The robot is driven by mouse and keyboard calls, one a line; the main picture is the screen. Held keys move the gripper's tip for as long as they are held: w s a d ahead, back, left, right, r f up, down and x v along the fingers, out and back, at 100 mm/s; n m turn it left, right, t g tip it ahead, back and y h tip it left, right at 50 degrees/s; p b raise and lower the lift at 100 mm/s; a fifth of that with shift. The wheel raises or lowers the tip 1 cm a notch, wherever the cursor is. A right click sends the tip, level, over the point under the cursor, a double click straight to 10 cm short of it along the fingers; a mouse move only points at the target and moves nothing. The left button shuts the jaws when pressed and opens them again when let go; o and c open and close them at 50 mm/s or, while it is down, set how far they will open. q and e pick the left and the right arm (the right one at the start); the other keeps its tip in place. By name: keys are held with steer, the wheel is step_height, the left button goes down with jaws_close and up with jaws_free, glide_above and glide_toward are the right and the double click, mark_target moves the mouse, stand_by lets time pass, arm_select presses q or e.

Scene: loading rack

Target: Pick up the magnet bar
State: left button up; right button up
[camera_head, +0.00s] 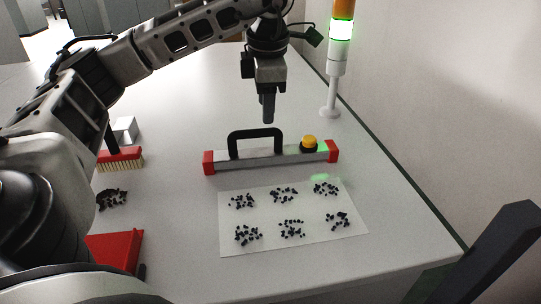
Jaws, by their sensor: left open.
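The magnet bar (290,158) lies on the white table. It is a long grey bar with red end caps, a black handle (255,134) standing up on its left half and a yellow knob (309,141) on its right half. My left gripper (268,116) points down above and slightly behind the bar, close to the right side of the handle. It is open and holds nothing. Only one finger shows clearly from this angle. My right gripper is not in view.
A white sheet (352,228) with several piles of dark bits lies in front of the bar. A signal light (335,70) stands behind right. A red brush (122,155), a dark pile (112,198) and a red dustpan (113,250) lie left. A wall borders the right.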

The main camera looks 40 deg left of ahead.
mark_target(265, 131)
arm_select(q)
steer(key=shift+w+a+f+p, duration=0.1)
steer(key=shift+a+f, duration=0.05)
steer(key=shift+f, duration=0.85)
steer(key=shift+w+a+f+p, duration=0.1)
steer(key=shift+a+f+p, duration=0.1)
steer(key=shift+f, duration=0.8)
steer(key=shift+w+a+f+p, duration=0.1)
steer(key=shift+a+f, duration=0.05)
steer(key=shift+f, duration=0.85)
jaws_close()
steer(key=shift+r, duration=0.15)
